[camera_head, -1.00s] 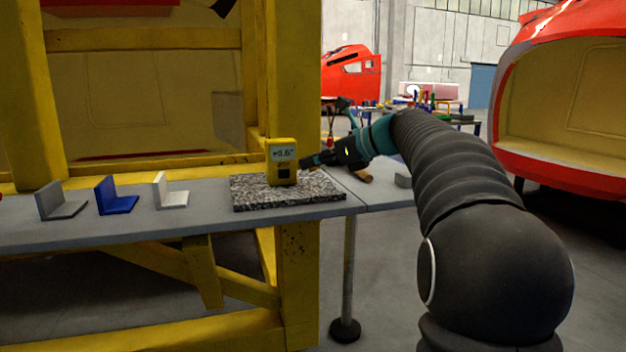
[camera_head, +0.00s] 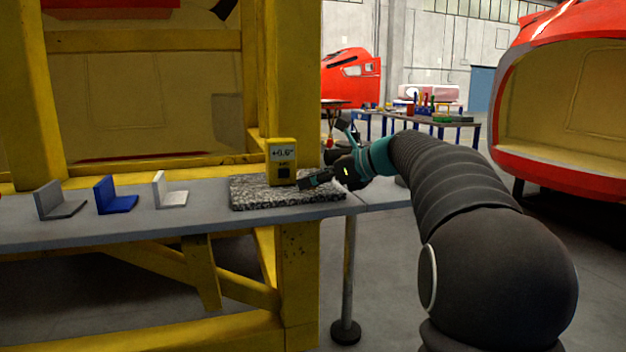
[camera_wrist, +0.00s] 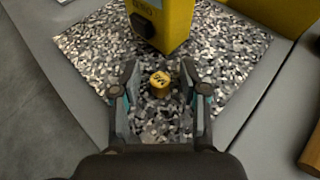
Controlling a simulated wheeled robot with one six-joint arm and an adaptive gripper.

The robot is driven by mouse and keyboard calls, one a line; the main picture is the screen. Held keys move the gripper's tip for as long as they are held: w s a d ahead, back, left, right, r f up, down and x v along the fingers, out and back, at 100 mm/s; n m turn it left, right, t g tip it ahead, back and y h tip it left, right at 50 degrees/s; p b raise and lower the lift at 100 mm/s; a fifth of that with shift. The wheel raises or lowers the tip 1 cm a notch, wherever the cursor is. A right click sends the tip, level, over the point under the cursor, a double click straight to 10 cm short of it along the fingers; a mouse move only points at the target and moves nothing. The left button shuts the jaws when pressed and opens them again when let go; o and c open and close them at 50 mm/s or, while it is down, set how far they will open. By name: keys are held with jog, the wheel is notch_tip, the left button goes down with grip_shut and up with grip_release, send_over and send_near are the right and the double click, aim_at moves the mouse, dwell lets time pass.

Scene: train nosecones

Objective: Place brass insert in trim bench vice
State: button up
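A small brass insert (camera_wrist: 160,82), a short cylinder with dark marks on top, shows in the wrist view on the speckled granite plate (camera_wrist: 225,60). My gripper (camera_wrist: 160,90) is open, with one finger on each side of the insert and a gap to both. In the head view my gripper (camera_head: 312,182) is low over the right part of the granite plate (camera_head: 262,204). The insert cannot be made out in the head view. I cannot identify the trim bench vice in either view.
A yellow gauge with a display (camera_head: 283,162) stands on the plate just beyond my gripper. Grey, blue (camera_head: 117,195) and white angle brackets stand on the bench to the left. A wooden piece (camera_wrist: 312,150) lies at the right in the wrist view. A yellow frame stands behind the bench.

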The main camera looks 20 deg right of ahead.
jog(key=shift+r, duration=0.2)
jog(key=v, duration=1.2)
jog(key=shift+f, duration=0.15)
jog(key=s+a+f+n+g+h, duration=0.3)
jog(key=s+a+f+n+h, duration=0.1)
jog(key=s+a+f+n, duration=0.75)
jog(key=s+a+f+n+h, duration=0.3)
jog(key=s+f+n+h, duration=0.2)
jog(key=s+f+n, duration=1)
jog(key=shift+s+f+g, duration=0.25)
jog(key=shift+s+g, duration=0.15)
jog(key=shift+s, duration=0.75)
